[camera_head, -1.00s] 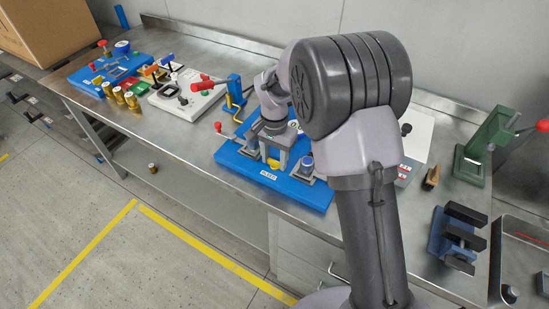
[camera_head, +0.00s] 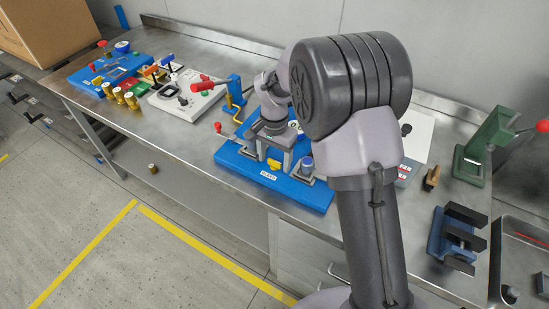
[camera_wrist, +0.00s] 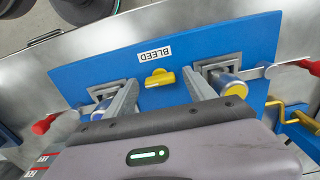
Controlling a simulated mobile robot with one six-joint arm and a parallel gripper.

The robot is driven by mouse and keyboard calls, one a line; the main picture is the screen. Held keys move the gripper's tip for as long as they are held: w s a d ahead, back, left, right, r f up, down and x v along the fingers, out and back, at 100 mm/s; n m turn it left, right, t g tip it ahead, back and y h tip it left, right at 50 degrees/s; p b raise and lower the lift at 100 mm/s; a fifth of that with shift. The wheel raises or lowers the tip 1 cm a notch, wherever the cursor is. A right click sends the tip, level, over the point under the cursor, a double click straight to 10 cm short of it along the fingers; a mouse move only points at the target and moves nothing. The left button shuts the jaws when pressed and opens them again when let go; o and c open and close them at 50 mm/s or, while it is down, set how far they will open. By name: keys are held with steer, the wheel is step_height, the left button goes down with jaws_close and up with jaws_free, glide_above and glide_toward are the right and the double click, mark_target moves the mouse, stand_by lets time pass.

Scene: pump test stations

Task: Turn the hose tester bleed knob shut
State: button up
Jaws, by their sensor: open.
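The hose tester is a blue board (camera_head: 230,160) on the bench, with a white BLEED label (camera_wrist: 154,52) at its edge. Its yellow bleed knob (camera_wrist: 160,78) lies beside the label, with its long bar roughly crosswise in the wrist view. The knob also shows small in the head view (camera_head: 274,164). My gripper (camera_wrist: 160,84) is open and empty, its fingers on either side of the knob in the picture. The remaining gap in depth is hard to tell.
Red-ended levers (camera_wrist: 43,125) stick out beside the board. A yellow crank (camera_wrist: 290,112) is on its right in the wrist view. A white fixture (camera_head: 185,100) and a blue station (camera_head: 105,75) stand farther left. A green press (camera_head: 485,145) and black-blue clamp (camera_head: 455,235) stand right.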

mark_target(275, 161)
step_height(275, 161, up, 17)
steer(key=p, duration=0.6)
steer(key=shift+r, duration=0.2)
steer(key=s+d+r+t+y+b, duration=0.1)
steer(key=s+d+r+t+b, duration=0.15)
steer(key=s+r, duration=0.45)
steer(key=s+d+f+n+t+y+b, duration=0.1)
steer(key=s+d+n+t, duration=0.1)
steer(key=s, duration=1.7)
steer(key=shift+s+d+t+b, duration=0.35)
steer(key=shift+d+t, duration=0.3)
steer(key=shift+d, duration=0.25)
